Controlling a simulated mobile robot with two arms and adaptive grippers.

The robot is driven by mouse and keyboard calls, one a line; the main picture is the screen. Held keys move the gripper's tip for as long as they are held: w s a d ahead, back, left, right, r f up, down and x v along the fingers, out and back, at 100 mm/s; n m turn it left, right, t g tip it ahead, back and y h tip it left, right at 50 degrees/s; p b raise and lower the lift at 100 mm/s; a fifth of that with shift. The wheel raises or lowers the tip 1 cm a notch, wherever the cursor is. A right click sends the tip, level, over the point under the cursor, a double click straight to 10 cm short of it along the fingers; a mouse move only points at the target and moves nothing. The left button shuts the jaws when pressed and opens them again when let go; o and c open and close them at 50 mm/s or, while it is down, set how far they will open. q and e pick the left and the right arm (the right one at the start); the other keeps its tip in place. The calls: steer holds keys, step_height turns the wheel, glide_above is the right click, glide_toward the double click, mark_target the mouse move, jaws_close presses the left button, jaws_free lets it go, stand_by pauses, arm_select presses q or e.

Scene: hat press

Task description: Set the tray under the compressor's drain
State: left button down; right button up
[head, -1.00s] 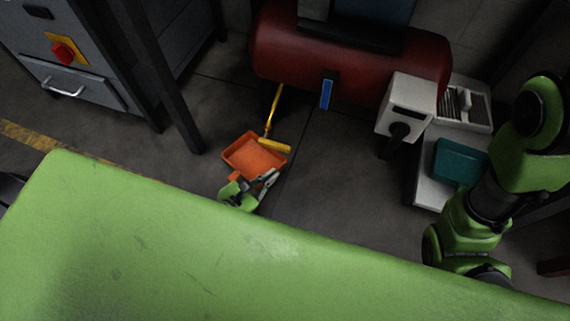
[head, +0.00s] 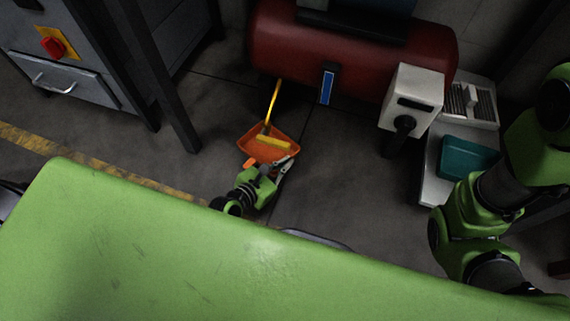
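The orange tray (head: 285,153) lies on the floor in front of the compressor's dark red tank (head: 350,52). A thin yellow rod (head: 274,98) slopes down from below the tank's left end. It ends in a yellow bar (head: 274,142) that shows over the inside of the tray. My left gripper (head: 277,164) is low, at the near edge of the tray, seen from above and behind. Its fingers are at or very close to the rim, and I cannot tell whether they are closed on it. My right gripper is not in view; only its arm shows at the right.
A grey cabinet (head: 90,85) with a red switch and a dark post (head: 160,75) stand at left. A white box (head: 412,95) and a pale bench with a teal bin (head: 467,158) stand at right. Floor right of the tray is clear.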

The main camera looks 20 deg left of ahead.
arm_select(q)
steer(key=shift+f, duration=0.15)
steer(key=c, duration=2.3)
jaws_free()
